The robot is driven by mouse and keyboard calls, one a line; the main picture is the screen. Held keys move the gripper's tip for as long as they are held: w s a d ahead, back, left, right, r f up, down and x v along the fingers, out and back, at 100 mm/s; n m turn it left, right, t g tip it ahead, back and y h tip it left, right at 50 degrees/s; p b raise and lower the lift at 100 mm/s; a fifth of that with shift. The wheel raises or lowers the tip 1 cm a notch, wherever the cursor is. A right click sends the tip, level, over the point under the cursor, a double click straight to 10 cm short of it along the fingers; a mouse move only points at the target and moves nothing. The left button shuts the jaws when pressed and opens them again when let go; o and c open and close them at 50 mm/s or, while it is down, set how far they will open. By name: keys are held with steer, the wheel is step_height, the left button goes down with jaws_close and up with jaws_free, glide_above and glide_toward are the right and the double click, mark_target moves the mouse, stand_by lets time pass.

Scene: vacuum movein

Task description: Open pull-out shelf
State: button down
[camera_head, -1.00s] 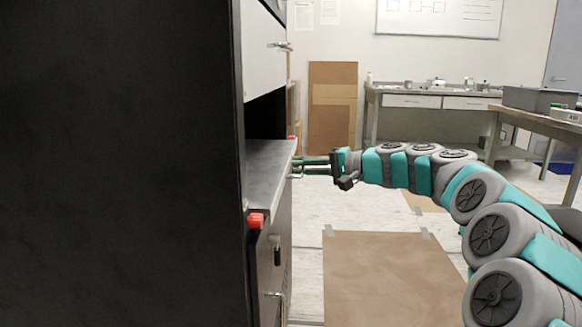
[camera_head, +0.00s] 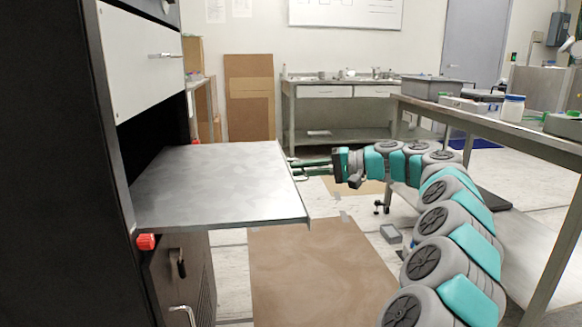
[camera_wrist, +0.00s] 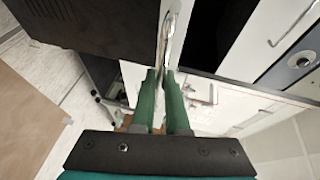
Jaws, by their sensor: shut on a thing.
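The pull-out shelf (camera_head: 215,180) is a flat grey metal panel standing well out from the dark cabinet (camera_head: 50,150). My gripper (camera_head: 296,167) is at the shelf's front edge, at its far part in the head view. In the wrist view, the green fingers (camera_wrist: 162,78) are close together at the shiny metal handle (camera_wrist: 172,35) and shut on it. The handle is mostly hidden by the fingers in the head view.
Red pieces (camera_head: 146,242) sit at the shelf opening's sides. A white drawer front (camera_head: 140,65) is above the shelf. A workbench (camera_head: 500,125) with jars and boxes stands at the right. A brown mat (camera_head: 310,270) lies on open floor below.

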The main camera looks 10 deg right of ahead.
steer(key=shift+d, duration=0.2)
steer(key=c, duration=1.2)
jaws_free()
steer(key=v, duration=0.7)
steer(key=shift+d, duration=0.35)
steer(key=shift+s, duration=0.1)
